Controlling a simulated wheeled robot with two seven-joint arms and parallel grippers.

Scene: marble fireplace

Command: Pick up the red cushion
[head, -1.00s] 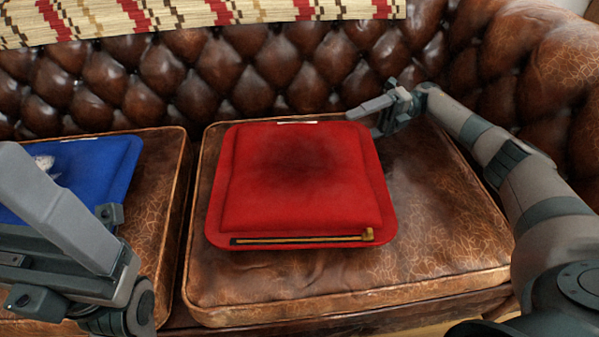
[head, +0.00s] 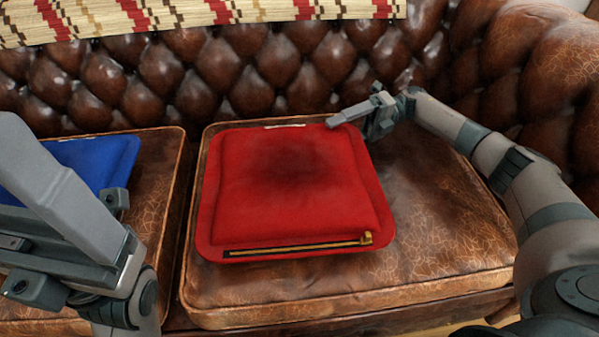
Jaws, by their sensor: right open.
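The red cushion (head: 295,190) lies flat on the right seat of a brown leather sofa, with its gold zip along the front edge. My right gripper (head: 352,118) is at the cushion's back right corner, open. One finger reaches over the corner; whether the other is beneath the cushion is hidden. My left arm stands at the lower left, and its gripper (head: 118,202) shows only in part, left of the red cushion and apart from it. I cannot tell how its jaws stand.
A blue cushion (head: 105,160) lies on the left seat, partly behind my left arm. The tufted backrest (head: 240,75) rises close behind the red cushion, with a patterned throw (head: 200,12) on top. The sofa's right arm (head: 545,65) bounds the right side. Bare leather (head: 440,220) lies right of the red cushion.

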